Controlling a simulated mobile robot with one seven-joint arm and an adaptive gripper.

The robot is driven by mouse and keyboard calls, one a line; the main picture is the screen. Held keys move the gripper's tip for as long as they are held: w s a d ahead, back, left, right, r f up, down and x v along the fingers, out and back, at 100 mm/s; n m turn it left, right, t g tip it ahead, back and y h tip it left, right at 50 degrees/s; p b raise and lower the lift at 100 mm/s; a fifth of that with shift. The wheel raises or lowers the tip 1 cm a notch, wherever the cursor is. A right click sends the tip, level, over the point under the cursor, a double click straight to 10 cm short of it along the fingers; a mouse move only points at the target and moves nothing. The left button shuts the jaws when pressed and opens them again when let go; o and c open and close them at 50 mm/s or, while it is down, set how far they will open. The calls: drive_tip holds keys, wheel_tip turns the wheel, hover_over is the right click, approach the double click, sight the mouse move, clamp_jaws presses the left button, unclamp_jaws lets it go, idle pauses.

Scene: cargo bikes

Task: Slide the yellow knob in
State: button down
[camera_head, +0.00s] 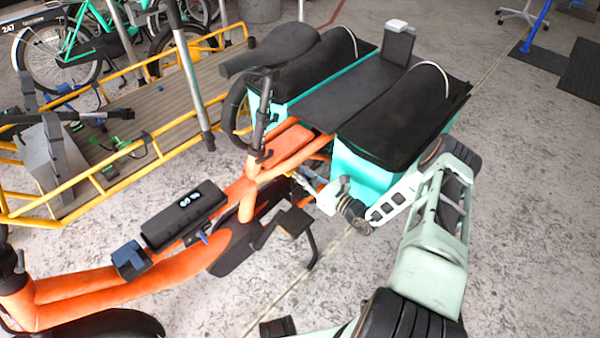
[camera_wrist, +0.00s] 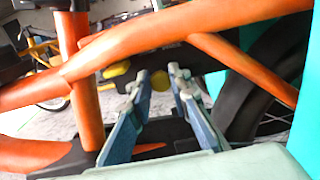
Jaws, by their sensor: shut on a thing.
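The yellow knob (camera_wrist: 160,81) shows in the wrist view between the tips of my gripper (camera_wrist: 159,77), in front of a dark part under the orange frame. My gripper's two blue-grey fingers are closed on it from both sides. How deep the knob sits is hard to tell. In the head view my gripper (camera_head: 306,183) reaches in beside the orange cargo bike (camera_head: 262,178), below the saddle and next to the teal bag. The knob is hidden there.
Orange frame tubes (camera_wrist: 190,35) pass above my fingers, and a wheel (camera_wrist: 262,85) is close on the right. Another yellow part (camera_wrist: 116,70) sits left of the knob. The teal bag (camera_head: 365,172) is beside my arm. Floor is clear at the lower right.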

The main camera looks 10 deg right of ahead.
sight(301, 159)
drive_tip(key=shift+w+d+b, duration=0.6)
drive_tip(key=shift+w+d, duration=0.05)
drive_tip(key=shift+d, duration=0.3)
drive_tip(key=shift+w+d+b, duration=0.6)
drive_tip(key=shift+w+d, duration=0.05)
drive_tip(key=shift+d, duration=0.25)
drive_tip(key=c, duration=1.8)
unclamp_jaws()
drive_tip(key=shift+s, duration=0.1)
drive_tip(key=v, duration=1.2)
drive_tip(key=shift+a, duration=0.1)
